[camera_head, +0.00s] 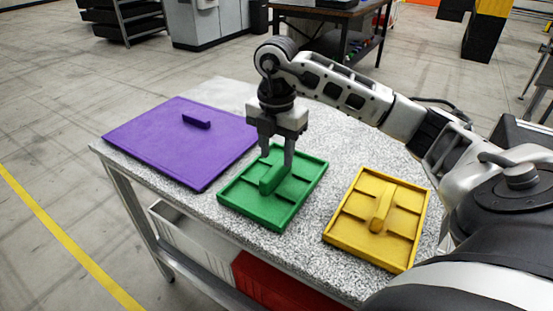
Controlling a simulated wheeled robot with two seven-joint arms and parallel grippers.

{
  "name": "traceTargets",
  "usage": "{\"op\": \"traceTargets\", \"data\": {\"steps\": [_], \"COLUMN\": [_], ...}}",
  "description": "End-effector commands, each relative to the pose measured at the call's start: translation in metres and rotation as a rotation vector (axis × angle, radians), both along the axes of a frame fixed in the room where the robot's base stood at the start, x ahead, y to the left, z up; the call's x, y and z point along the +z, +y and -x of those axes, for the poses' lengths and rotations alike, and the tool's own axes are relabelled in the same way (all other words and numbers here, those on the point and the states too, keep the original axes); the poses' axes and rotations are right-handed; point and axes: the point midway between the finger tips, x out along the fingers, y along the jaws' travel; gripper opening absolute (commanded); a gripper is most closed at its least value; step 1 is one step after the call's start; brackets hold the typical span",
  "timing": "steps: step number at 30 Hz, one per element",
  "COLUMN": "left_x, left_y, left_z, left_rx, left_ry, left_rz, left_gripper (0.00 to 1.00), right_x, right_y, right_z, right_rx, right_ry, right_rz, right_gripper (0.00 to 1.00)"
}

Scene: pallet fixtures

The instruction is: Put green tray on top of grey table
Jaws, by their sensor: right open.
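The green tray (289,203) lies flat on the speckled grey table (328,145), between a purple board and a yellow tray. It has a raised rim and a green handle bar (271,180) in its middle. My right gripper (277,160) points down over the green tray, with its fingers open around the far end of the handle. I cannot tell whether the fingers touch the handle. The gripper hides part of the tray's far side. My left gripper is not in view.
The purple board (165,150) with a small handle lies to the left. The yellow tray (402,215) lies to the right, near my right arm. A white bin (190,238) and a red bin (275,285) sit under the table. The tabletop behind the trays is clear.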

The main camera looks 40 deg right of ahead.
Motion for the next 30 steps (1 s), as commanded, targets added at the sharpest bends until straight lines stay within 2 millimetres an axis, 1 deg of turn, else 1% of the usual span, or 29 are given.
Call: {"op": "traceTargets", "data": {"steps": [1, 5, 6, 9, 12, 17, 21, 30], "left_x": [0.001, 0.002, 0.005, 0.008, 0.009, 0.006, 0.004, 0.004], "left_y": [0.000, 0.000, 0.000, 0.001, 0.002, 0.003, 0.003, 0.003], "left_z": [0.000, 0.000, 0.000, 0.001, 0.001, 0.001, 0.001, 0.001], "left_rx": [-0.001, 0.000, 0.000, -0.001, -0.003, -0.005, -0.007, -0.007], "left_ry": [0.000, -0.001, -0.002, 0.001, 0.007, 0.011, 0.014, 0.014], "left_rz": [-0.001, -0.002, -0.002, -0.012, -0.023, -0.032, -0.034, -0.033], "left_gripper": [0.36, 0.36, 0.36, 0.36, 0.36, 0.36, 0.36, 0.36], "right_x": [0.014, 0.043, 0.053, 0.072, 0.084, 0.091, 0.091, 0.091], "right_y": [0.000, 0.000, 0.000, 0.000, -0.001, 0.000, 0.000, 0.000], "right_z": [-0.001, -0.001, -0.001, -0.001, 0.000, 0.000, 0.000, 0.000], "right_rx": [-0.001, -0.001, -0.001, -0.001, -0.002, -0.002, -0.001, -0.001], "right_ry": [-0.007, -0.007, -0.007, -0.004, -0.002, 0.000, 0.000, 0.000], "right_rz": [0.000, -0.001, 0.001, 0.001, 0.001, 0.000, 0.000, 0.000], "right_gripper": [0.41, 0.41, 0.41, 0.41, 0.41, 0.41, 0.41, 0.41]}}
